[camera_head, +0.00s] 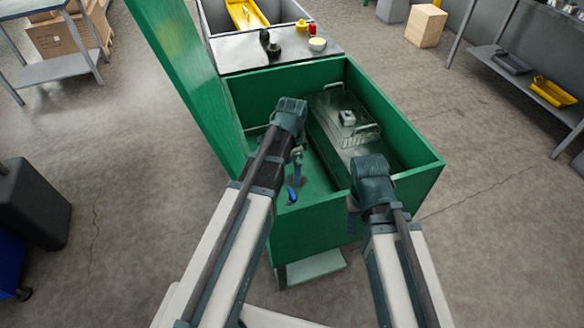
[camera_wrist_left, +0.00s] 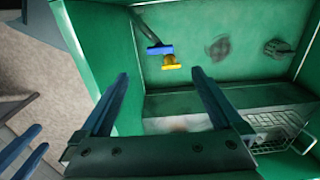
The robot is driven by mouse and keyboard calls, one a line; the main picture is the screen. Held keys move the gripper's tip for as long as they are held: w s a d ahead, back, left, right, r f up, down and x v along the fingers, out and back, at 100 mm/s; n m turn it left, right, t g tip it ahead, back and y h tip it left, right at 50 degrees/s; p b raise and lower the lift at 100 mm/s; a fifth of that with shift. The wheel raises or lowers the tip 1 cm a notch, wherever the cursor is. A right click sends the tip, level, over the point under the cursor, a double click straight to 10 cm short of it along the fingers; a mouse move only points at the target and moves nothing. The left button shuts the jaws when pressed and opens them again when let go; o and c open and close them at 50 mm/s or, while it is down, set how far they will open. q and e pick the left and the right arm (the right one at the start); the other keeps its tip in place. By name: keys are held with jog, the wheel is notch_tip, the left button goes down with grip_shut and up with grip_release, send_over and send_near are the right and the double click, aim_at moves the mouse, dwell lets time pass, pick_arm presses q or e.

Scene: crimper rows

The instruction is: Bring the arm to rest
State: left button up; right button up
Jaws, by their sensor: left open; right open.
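My left gripper (camera_head: 298,165) points down into an open green box (camera_head: 405,183). In the left wrist view its two fingers (camera_wrist_left: 160,76) are spread, with nothing between them. A small tool with a blue and a yellow part (camera_wrist_left: 160,50) lies inside the box, beyond the fingertips and apart from them. A blue part (camera_head: 292,195) shows low in the box in the head view. My right gripper (camera_head: 352,210) is by the box's near wall, mostly hidden by its own wrist. Its spread fingers appear at the lower left of the left wrist view (camera_wrist_left: 22,150).
A wire basket (camera_head: 328,97) sits at the right inside the box, with a small grey object (camera_head: 347,118) in it. The box's tall green lid (camera_head: 180,75) stands open on the left.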

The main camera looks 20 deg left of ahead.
pick_arm(q)
jog(key=shift+r+p, duration=0.35)
jog(key=shift+r, duration=0.45)
pick_arm(e)
jog(key=shift+r, duration=0.8)
pick_arm(q)
jog(key=s+d+r+n+y+p, duration=0.1)
jog(key=s+d+r+n+p, duration=0.1)
jog(key=s+d+n, duration=0.5)
jog(key=s+d, duration=0.3)
jog(key=s, duration=0.4)
jog(key=shift+s+d+n, duration=0.25)
jog(key=shift+s+n, duration=0.05)
jog(key=shift+s, duration=0.05)
pick_arm(e)
notch_tip(320, 180, up, 2)
